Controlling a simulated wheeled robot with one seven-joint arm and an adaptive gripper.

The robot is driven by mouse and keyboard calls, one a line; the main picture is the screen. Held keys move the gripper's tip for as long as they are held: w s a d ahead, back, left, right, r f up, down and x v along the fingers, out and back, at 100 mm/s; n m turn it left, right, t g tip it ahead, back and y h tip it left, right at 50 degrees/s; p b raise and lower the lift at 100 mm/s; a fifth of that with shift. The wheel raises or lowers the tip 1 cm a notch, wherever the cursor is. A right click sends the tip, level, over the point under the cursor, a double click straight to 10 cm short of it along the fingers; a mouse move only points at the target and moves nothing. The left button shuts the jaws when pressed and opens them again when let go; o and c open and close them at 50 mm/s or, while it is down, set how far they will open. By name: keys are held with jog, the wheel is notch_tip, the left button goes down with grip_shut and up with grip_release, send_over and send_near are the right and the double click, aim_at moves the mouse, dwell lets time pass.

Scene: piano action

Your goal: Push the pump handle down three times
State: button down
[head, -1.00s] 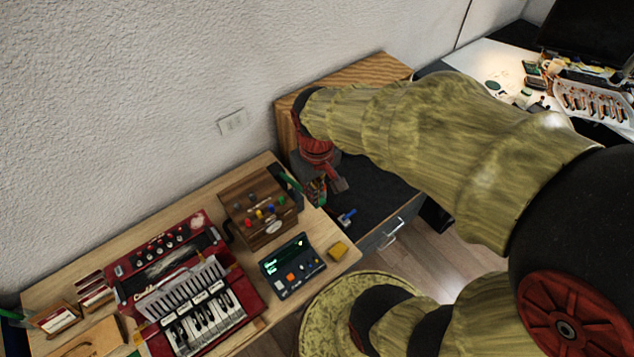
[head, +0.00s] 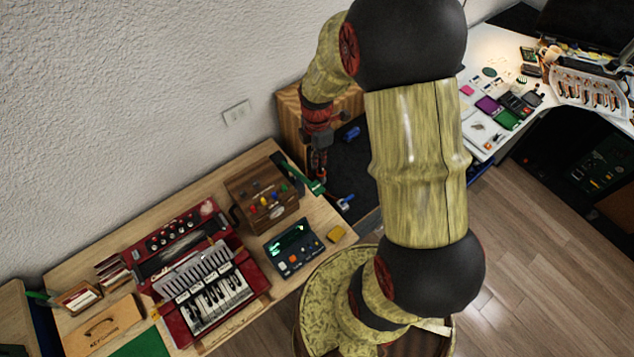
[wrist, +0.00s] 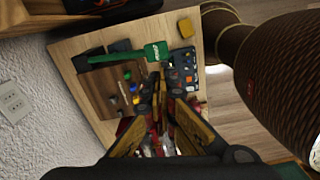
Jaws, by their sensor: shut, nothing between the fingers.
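A long green lever with a wide end, which looks like the pump handle (head: 318,187), sticks out beside the wooden box at the right end of the desk. It also shows in the wrist view (wrist: 118,58), with its wide end at the right. My gripper (head: 318,174) points down close to the lever in the head view. In the wrist view my gripper (wrist: 157,84) is shut and empty, with its fingertips just below the lever's wide end. I cannot tell whether they touch. The wooden box (head: 262,207) carries several coloured knobs.
A dark device with a screen (head: 293,247), a yellow block (head: 336,234) and a red accordion (head: 205,280) stand on the desk. A white table (head: 482,128) with small parts is at the right.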

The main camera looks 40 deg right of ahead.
aim_at(317, 188)
jog(key=shift+w+n, duration=0.15)
jog(key=shift+n, duration=0.85)
jog(key=shift+f, duration=0.1)
notch_tip(317, 188, down, 14)
jog(key=shift+r+p, duration=0.1)
jog(key=shift+p, duration=1.05)
